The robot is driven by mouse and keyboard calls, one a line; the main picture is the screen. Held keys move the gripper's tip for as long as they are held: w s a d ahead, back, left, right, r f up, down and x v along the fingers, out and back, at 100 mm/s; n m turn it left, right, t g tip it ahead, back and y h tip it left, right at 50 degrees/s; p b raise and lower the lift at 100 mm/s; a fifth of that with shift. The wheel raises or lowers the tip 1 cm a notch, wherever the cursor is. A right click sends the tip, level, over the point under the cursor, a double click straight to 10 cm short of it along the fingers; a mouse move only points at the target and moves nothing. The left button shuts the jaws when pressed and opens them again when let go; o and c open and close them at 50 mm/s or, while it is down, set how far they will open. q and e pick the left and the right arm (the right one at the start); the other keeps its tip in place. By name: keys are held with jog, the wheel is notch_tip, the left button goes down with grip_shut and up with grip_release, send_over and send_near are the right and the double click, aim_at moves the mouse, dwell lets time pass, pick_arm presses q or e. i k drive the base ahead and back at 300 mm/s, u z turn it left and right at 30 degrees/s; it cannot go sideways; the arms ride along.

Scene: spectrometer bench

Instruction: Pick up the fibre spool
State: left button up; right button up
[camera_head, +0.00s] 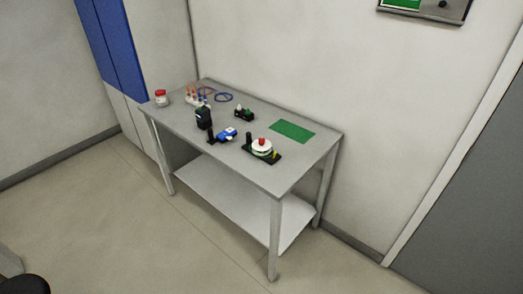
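A round white piece with a red top (262,147) sits on a black base plate near the front right of the grey table; it looks like the fibre spool, though it is small in view. A short black post stands beside it on the same plate, and a small yellow mark shows at its right. The table (225,168) is some distance away across the floor. Neither of my grippers shows in the head view.
A green mat (292,131) lies bare at right. The floor in front is clear.

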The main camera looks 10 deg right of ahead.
aim_at(251, 146)
jog(key=u, duration=0.6)
jog(key=i, duration=2.6)
jog(key=z, duration=1.2)
